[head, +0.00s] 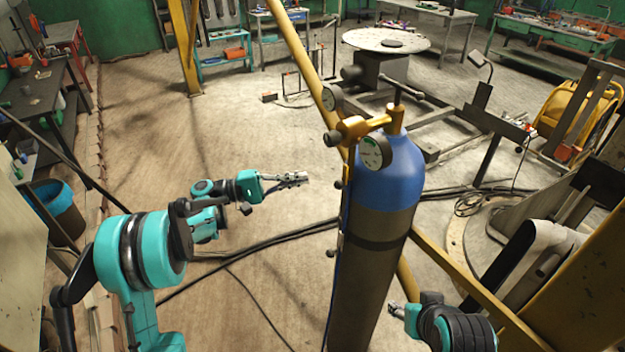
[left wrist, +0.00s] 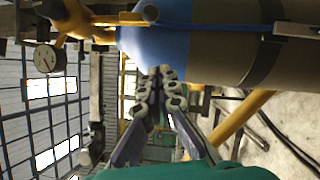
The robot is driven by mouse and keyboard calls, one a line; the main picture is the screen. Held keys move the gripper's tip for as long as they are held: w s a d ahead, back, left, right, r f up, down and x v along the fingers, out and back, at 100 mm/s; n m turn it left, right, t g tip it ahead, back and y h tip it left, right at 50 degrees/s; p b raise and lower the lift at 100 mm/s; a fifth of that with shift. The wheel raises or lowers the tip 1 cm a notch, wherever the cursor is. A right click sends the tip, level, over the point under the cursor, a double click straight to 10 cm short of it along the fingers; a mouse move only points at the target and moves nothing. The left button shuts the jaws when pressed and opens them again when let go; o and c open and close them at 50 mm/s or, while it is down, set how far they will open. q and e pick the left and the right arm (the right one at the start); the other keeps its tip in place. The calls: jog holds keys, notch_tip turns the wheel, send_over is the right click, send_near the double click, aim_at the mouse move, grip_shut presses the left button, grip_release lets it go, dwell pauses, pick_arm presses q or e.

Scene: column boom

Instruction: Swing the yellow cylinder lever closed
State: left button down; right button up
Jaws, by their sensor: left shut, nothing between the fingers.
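The gas cylinder (head: 366,265) stands upright in the middle of the head view, dark below with a blue top. Its yellow valve (head: 362,127) carries two gauges. My left gripper (head: 303,178) is shut and empty, left of the cylinder and lower than the valve. In the left wrist view its fingertips (left wrist: 160,75) point at the blue top (left wrist: 155,45); contact cannot be told. My right gripper (head: 397,310) is low, right of the cylinder; its fingers are too small to judge.
A yellow post (head: 300,50) rises close behind the cylinder's left side. A yellow rail (head: 470,285) runs down to the right. Dark cables (head: 270,240) cross the floor. A round-topped table (head: 360,40) stands behind. Floor left of my left gripper is open.

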pick_arm(q)
jog(key=s+d+r, duration=0.1)
jog(key=s+d, duration=0.1)
jog(key=d, duration=0.6)
jog(key=shift+d+r+b, duration=0.15)
jog(key=shift+r+b, duration=0.2)
jog(key=shift+s+d+f+n+b, duration=0.1)
jog(key=shift+s+n+b, duration=0.05)
jog(key=shift+n+b, duration=0.25)
